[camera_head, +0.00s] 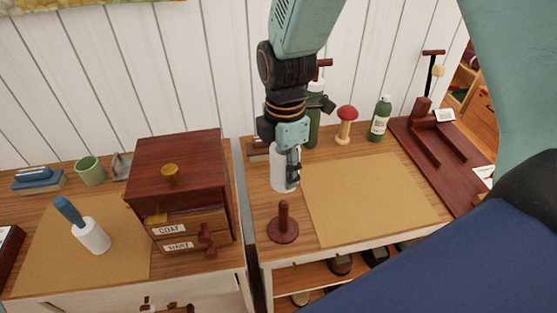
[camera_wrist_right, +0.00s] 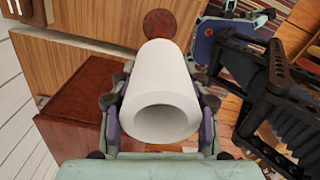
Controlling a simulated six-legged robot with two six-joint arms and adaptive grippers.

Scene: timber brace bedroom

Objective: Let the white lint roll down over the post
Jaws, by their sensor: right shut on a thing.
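The white lint roll (camera_head: 278,167) is a plain hollow cylinder, held roughly upright. My right gripper (camera_head: 292,168) is shut on it. In the right wrist view the roll (camera_wrist_right: 165,92) sits between the fingers, its open end toward the camera. The post (camera_head: 283,216) is a dark red peg on a round base, standing at the front left of the right-hand table. The roll's lower end is apart from the post and above it in the head view. In the wrist view a round red-brown base (camera_wrist_right: 159,24) shows past the roll's far end. My left gripper is not seen.
A tan mat (camera_head: 375,200) lies right of the post. A green bottle (camera_head: 380,118) and a red-capped mushroom (camera_head: 346,124) stand behind it. A dark red drawer box (camera_head: 180,185) stands left, across a gap. A blue-handled white roller (camera_head: 92,236) lies farther left.

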